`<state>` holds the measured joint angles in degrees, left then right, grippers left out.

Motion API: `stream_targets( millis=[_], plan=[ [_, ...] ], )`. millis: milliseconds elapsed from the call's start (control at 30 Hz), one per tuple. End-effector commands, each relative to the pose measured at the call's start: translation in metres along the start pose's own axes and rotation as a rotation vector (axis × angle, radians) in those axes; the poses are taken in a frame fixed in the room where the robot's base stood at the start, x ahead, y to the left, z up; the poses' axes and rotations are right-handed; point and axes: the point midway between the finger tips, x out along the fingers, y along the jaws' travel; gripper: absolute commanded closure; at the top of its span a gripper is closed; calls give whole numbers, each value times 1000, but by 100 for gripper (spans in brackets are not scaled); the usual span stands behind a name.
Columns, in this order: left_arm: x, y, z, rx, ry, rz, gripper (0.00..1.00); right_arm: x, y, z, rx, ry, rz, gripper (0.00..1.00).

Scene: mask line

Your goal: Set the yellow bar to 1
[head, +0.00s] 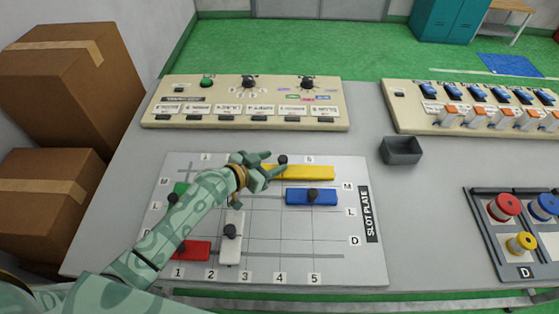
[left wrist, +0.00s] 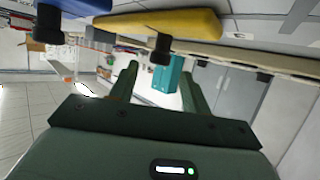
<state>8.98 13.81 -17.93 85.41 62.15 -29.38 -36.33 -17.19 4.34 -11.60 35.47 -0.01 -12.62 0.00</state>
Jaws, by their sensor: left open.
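The yellow bar (head: 310,173) lies in the top row of the slot plate (head: 360,270), right of the plate's middle. Its dark knob (head: 283,159) stands near its left end. My left gripper (head: 274,164) is open at that end, its fingers pointing toward the knob. In the left wrist view the yellow bar (left wrist: 185,22) crosses the top, and its knob (left wrist: 160,50) appears between the open fingertips. I cannot tell whether they touch it. The digit 1 (head: 178,272) is printed at the plate's lower left. My right gripper is not in view.
A blue bar (head: 328,197) lies just below the yellow one. A green bar (head: 181,188), a red bar (head: 195,250) and an upright white bar (head: 230,252) lie left, partly behind my arm. A control panel (head: 160,113) stands behind the plate; a grey bin (head: 400,151) stands right.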

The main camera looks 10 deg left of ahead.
Motion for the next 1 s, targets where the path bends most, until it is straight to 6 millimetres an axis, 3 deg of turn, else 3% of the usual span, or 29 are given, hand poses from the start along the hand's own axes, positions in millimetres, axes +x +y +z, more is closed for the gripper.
stream_targets(
  millis=[200, 567, 733, 1000],
  plan=[
    [30, 0, 1, -1, 0, 0, 52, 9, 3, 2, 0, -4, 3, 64],
    [34, 0, 0, 1, -1, 0, 52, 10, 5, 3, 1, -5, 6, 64],
    [34, 0, 0, 1, -1, 0, 100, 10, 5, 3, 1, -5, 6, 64],
    [28, -9, 4, 6, -3, -3, 100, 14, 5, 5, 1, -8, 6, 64]
  ],
)
